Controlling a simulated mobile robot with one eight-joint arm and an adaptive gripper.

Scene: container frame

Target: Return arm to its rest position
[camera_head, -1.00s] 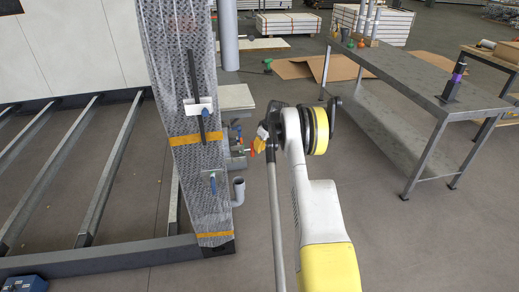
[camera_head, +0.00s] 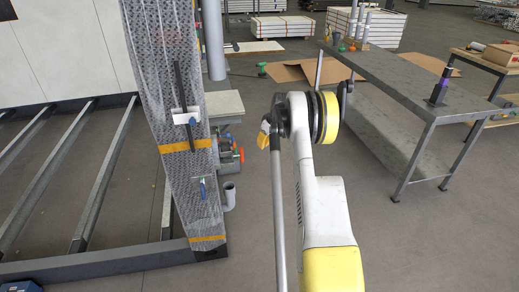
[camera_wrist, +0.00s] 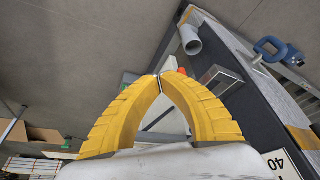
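My arm (camera_head: 325,210) reaches forward in the head view, bent at its white and yellow joint. My gripper (camera_wrist: 160,77) shows in the wrist view as two yellow ribbed fingers. Their tips meet, and I see nothing held between them. In the head view only a small yellow part of the gripper shows, left of the arm's joint; the rest is hidden. The gripper is in the air, to the right of the wrapped upright panel (camera_head: 163,80) and apart from it.
Valves and pipes (camera_head: 228,152) stick out to the right of the wrapped panel. A grey pipe elbow (camera_wrist: 191,40) and a blue clamp (camera_wrist: 270,49) show in the wrist view. A metal table (camera_head: 410,85) stands to the right. Open floor (camera_head: 420,250) lies in front of it.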

